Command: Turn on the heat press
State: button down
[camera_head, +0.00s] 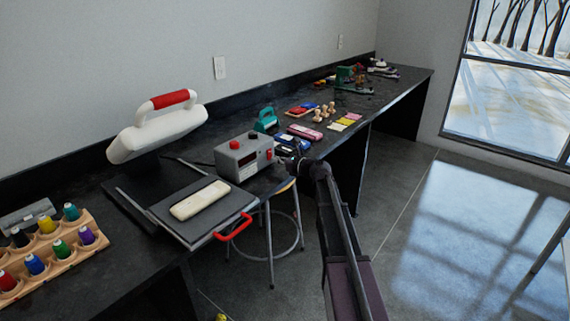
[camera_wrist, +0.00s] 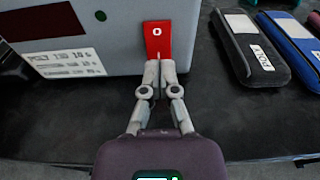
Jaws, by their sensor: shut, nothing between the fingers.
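In the wrist view, a red switch (camera_wrist: 157,40) marked with a white "O" sits on the box's grey side (camera_wrist: 110,40). My gripper (camera_wrist: 160,66) is shut and empty, its fingertips at the switch's lower part. Whether they touch it I cannot tell. In the head view my gripper (camera_head: 297,164) is beside the box's right end.
Dark and blue cases (camera_wrist: 250,52) lie right of the switch in the wrist view. A wooden rack of thread spools (camera_head: 52,250) stands at the left. A stool (camera_head: 270,235) is at the bench's front. Open floor (camera_head: 440,230) lies to the right.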

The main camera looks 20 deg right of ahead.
jog(key=shift+w+a, duration=0.3)
jog(key=shift+w, duration=0.1)
jog(key=shift+w+a+f, duration=0.15)
jog(key=shift+w, duration=0.15)
jog(key=shift+s, duration=0.15)
jog(key=shift+s+d, duration=0.3)
jog(key=shift+s, duration=0.1)
jog(key=f+b+v, duration=0.2)
jog(key=f+v, duration=0.1)
jog(key=v, duration=0.9)
jog(key=shift+s+d, duration=0.35)
jog(key=shift+s, duration=0.1)
jog(key=shift+a+f, duration=0.1)
